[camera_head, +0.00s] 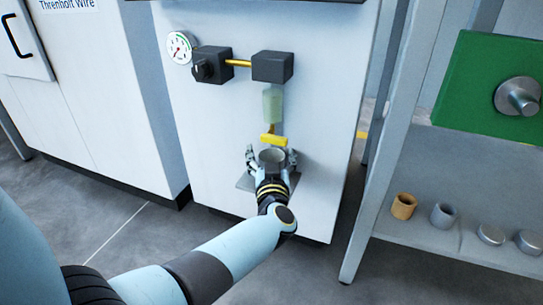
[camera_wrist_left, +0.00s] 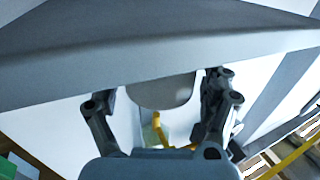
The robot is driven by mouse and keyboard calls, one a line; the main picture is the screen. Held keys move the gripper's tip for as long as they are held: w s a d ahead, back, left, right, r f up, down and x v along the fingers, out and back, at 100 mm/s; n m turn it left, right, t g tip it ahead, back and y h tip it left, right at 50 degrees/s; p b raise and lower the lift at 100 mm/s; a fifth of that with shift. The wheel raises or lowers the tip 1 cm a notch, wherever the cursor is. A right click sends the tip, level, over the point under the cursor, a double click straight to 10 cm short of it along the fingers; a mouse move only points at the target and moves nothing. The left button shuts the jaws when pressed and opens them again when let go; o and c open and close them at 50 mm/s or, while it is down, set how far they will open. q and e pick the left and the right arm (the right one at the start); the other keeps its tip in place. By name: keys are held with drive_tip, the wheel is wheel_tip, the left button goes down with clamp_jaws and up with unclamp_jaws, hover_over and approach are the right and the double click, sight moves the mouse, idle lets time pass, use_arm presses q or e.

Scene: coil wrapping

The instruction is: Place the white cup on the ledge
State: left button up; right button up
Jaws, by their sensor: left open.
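The white cup (camera_head: 272,159), greyish in this light, is upright with its open top showing, just below the yellow spout (camera_head: 273,140). The ledge (camera_head: 244,183) is a small grey plate on the front of the white cabinet. My left gripper (camera_head: 271,157) is open, with one finger on each side of the cup. In the left wrist view the cup (camera_wrist_left: 160,93) is between the spread fingers, and its base meets the broad grey ledge (camera_wrist_left: 150,62). My left wrist hides much of the ledge in the head view. My right gripper is not in view.
Above the spout are a pale green cylinder (camera_head: 273,103), a dark block (camera_head: 272,66), a knob box (camera_head: 211,65) and a round gauge (camera_head: 180,47). At right, a shelf unit (camera_head: 372,190) holds a tan cup (camera_head: 403,206), a grey cup (camera_head: 443,215) and metal discs (camera_head: 490,235).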

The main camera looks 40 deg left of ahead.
use_arm(q)
drive_tip(key=v, duration=0.7)
drive_tip(key=shift+s, duration=0.2)
drive_tip(key=shift+d, duration=0.1)
